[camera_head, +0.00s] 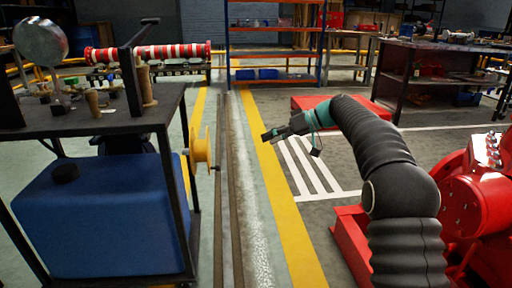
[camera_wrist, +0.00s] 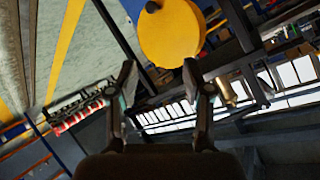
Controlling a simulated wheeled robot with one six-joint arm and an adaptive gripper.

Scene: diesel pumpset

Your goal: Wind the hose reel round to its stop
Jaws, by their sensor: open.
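The yellow reel (camera_head: 201,152) is mounted on the right side of the dark workbench frame, above the floor. In the wrist view its round yellow face (camera_wrist: 172,35) fills the upper middle, with a small dark knob (camera_wrist: 152,7) near its upper edge. My gripper (camera_head: 267,135) is to the right of the reel in the head view, apart from it, pointing left. In the wrist view my gripper (camera_wrist: 162,75) has its two fingers spread with nothing between them. The reel face lies beyond the fingertips. No hose can be made out on the reel.
The workbench (camera_head: 110,122) carries a round gauge, small bottles and an upright dark lever. A blue tank (camera_head: 100,222) sits beneath it. A red machine (camera_head: 478,205) stands at the right.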

